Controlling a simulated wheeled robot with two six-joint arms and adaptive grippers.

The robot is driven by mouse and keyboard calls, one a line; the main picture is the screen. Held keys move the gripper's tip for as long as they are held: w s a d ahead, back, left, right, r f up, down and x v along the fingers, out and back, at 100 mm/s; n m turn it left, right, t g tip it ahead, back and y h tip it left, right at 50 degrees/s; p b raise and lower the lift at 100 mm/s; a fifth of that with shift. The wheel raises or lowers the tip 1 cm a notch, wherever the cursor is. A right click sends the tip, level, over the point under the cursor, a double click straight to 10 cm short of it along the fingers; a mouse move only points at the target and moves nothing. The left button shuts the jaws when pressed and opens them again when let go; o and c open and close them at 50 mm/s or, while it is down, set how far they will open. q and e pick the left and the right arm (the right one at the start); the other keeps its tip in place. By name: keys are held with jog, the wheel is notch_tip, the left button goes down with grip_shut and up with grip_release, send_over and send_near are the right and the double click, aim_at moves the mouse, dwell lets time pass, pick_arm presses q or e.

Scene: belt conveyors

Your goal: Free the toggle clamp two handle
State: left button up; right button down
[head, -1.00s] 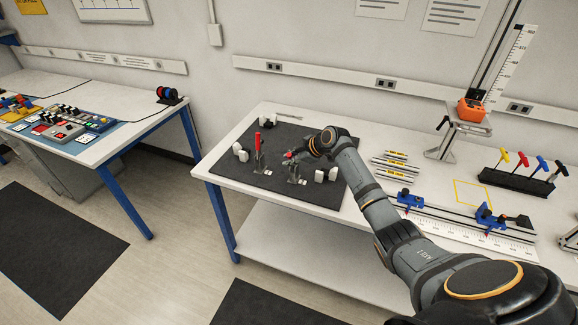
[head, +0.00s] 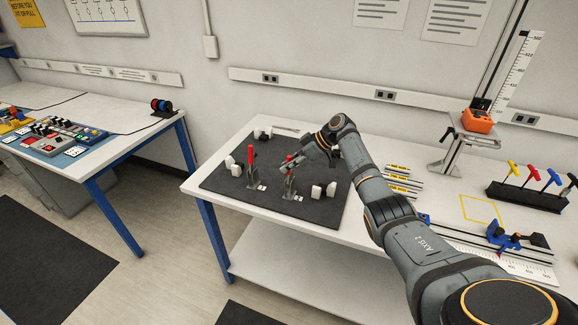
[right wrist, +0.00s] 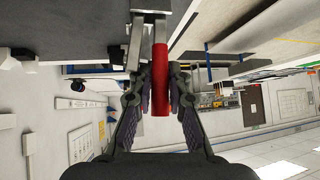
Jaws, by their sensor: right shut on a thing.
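Two toggle clamps with red handles stand on the dark mat (head: 225,182) in the head view. The left clamp's red handle (head: 251,154) points up, clear of me. The right toggle clamp (head: 289,189) has my right gripper (head: 288,167) at its handle, coming in from the right. In the right wrist view my right gripper (right wrist: 160,83) is shut on this red handle (right wrist: 161,70), which lies between the two fingers with metal bars beyond it. The clamp labels are too small to read. My left gripper is not in view.
White blocks (head: 317,191) stand beside the clamps on the mat. Yellow-labelled bars (head: 398,178) lie right of the mat, near my right forearm. A rack of coloured T-handles (head: 525,195) and an orange device on a stand (head: 478,121) are further right.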

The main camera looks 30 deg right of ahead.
jog(key=shift+f, duration=0.15)
jog(key=c, duration=1.3)
grip_release()
jog(key=shift+d, duration=0.1)
jog(key=shift+v, duration=4)
jog(key=shift+c, duration=0.2)
